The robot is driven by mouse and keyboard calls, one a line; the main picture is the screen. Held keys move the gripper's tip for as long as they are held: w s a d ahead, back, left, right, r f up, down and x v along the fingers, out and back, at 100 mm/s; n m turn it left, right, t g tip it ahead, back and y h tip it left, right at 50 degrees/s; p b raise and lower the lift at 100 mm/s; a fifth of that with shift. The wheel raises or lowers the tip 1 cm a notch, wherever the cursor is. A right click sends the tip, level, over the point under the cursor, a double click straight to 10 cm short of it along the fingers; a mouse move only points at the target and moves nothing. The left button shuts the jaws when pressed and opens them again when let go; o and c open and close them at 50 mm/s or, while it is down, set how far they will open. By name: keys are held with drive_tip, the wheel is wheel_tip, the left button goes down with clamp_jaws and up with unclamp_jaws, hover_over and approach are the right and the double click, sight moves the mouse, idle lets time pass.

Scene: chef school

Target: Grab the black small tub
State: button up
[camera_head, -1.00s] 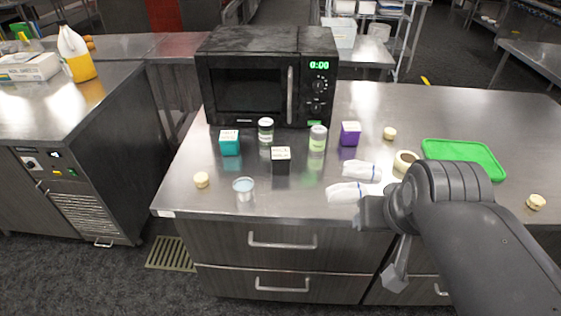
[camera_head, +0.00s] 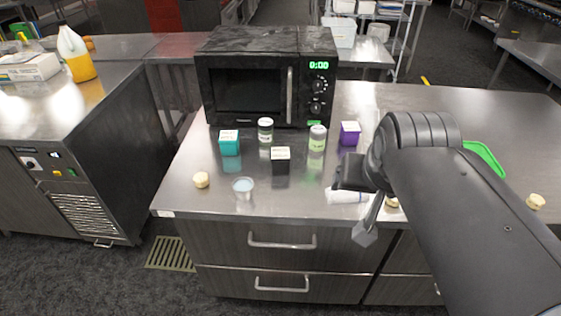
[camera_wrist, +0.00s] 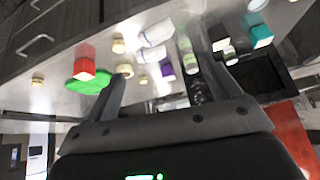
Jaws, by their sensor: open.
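The black small tub (camera_head: 281,164) has a white lid and stands upright on the steel counter, in front of the microwave. It also shows near the top of the wrist view (camera_wrist: 218,44). My gripper (camera_wrist: 166,74) is open and empty, its two dark fingers spread apart. In the head view my gripper is to the right of the black tub, apart from it, over the counter's front part, and my own arm partly hides it.
A teal tub (camera_head: 229,147), two jars (camera_head: 265,131) and a purple tub (camera_head: 350,137) stand around the black tub. The microwave (camera_head: 245,85) blocks the back. A red item (camera_wrist: 85,60) and green tray (camera_wrist: 90,84) show in the wrist view.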

drive_tip(key=w+a+f+m+t+y, duration=0.3)
drive_tip(key=w+a+f+m, duration=0.3)
drive_tip(key=w+a+m, duration=0.35)
drive_tip(key=w+a+f+m+t+y, duration=0.25)
drive_tip(key=w+a+f+m, duration=0.4)
drive_tip(key=w+a, duration=0.5)
drive_tip(key=d+r+m+t+h, duration=0.2)
drive_tip(key=d+r+m+t, duration=0.1)
drive_tip(key=r+m, duration=0.5)
drive_tip(key=d+r+m+t+h, duration=0.25)
drive_tip(key=r+m, duration=0.25)
drive_tip(key=m, duration=0.5)
drive_tip(key=y, duration=0.1)
approach(280, 153)
drive_tip(key=shift+t, duration=0.4)
drive_tip(key=w, duration=0.4)
drive_tip(key=shift+w+f, duration=0.15)
drive_tip(key=shift+f, duration=0.2)
drive_tip(key=shift+w+a, duration=0.25)
drive_tip(key=shift+w, duration=1.25)
drive_tip(key=shift+w+a, duration=0.2)
drive_tip(key=shift+w, duration=1.25)
